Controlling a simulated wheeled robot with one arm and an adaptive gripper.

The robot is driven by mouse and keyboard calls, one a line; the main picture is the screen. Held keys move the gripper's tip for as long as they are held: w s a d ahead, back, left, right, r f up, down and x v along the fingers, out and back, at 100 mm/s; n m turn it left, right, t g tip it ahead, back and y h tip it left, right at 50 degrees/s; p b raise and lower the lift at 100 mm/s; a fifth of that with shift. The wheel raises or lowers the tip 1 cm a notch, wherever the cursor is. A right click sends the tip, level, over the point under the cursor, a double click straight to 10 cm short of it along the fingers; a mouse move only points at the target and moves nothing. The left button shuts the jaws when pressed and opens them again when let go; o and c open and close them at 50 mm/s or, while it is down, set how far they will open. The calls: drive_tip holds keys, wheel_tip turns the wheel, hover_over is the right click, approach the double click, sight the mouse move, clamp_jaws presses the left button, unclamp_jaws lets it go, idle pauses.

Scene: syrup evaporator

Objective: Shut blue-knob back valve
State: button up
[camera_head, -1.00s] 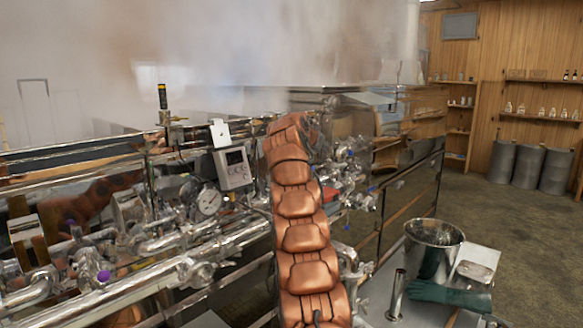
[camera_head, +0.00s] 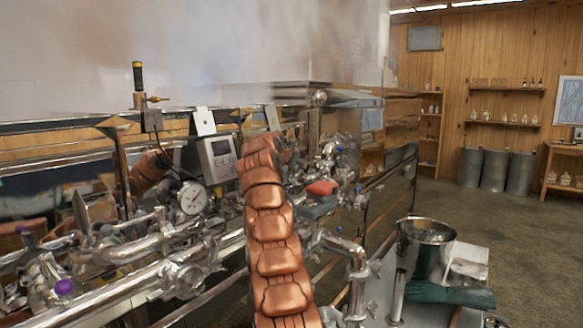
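Small blue-violet knobs sit among the steel pipes and valves right of my copper-coloured arm. One knob (camera_head: 358,188) is beside a red handle-like piece (camera_head: 321,187), and another knob (camera_head: 340,149) is higher up. A larger violet knob (camera_head: 63,287) is on the pipework at the lower left. I cannot tell which is the back valve's knob, or whether that valve is open or shut. My arm rises in front of the evaporator and ends near the digital meter. My gripper cannot be made out; the far end of the arm is hidden behind its own links.
A digital meter (camera_head: 216,158) and dial gauge (camera_head: 192,198) are left of my arm. A steel bucket (camera_head: 425,250) and green glove (camera_head: 450,295) rest on a surface at right. Steam covers the upper left. Open floor (camera_head: 460,225) lies beyond, before several grey drums (camera_head: 495,172).

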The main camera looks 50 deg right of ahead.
drive_tip(key=shift+w, duration=0.1)
drive_tip(key=p, duration=0.8)
approach(310, 163)
wheel_tip(310, 163, down, 3)
drive_tip(key=w+d, duration=0.2)
drive_tip(key=shift+w+d+f, duration=0.1)
drive_tip(key=shift+w+d, duration=0.2)
drive_tip(key=shift+w, duration=0.1)
clamp_jaws()
drive_tip(key=shift+s, duration=0.1)
